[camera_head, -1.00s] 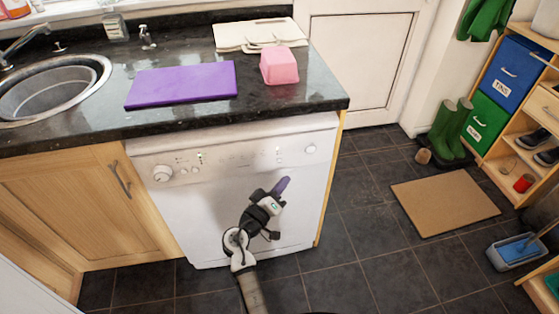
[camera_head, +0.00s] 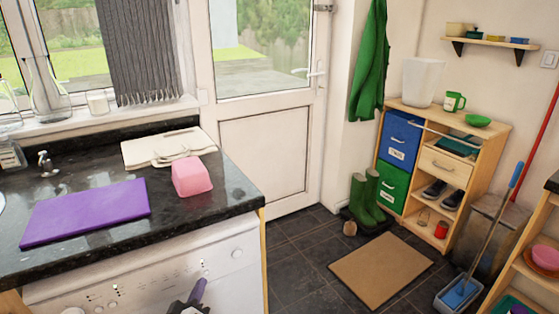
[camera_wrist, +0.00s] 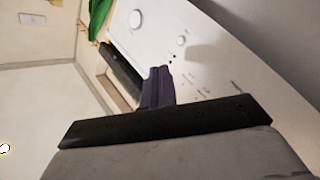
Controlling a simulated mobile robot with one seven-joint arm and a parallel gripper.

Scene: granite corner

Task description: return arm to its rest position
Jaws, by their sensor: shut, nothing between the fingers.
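My gripper (camera_head: 197,291) shows at the bottom edge of the head view, in front of the white appliance under the counter. Most of my arm is cut off below the frame. In the wrist view my gripper's purple fingers (camera_wrist: 157,87) are together and empty, with the white appliance front (camera_wrist: 205,60) and its knobs beyond them. The gripper appears apart from the appliance, but the exact gap is hard to tell.
On the dark counter (camera_head: 110,240) lie a purple board (camera_head: 85,212), an upturned pink tub (camera_head: 192,177) and cream boards (camera_head: 165,147). A brown mat (camera_head: 381,269), green boots (camera_head: 368,197), a wooden shelf unit (camera_head: 447,165) and a mop bucket (camera_head: 458,294) stand right. Dark floor shows between.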

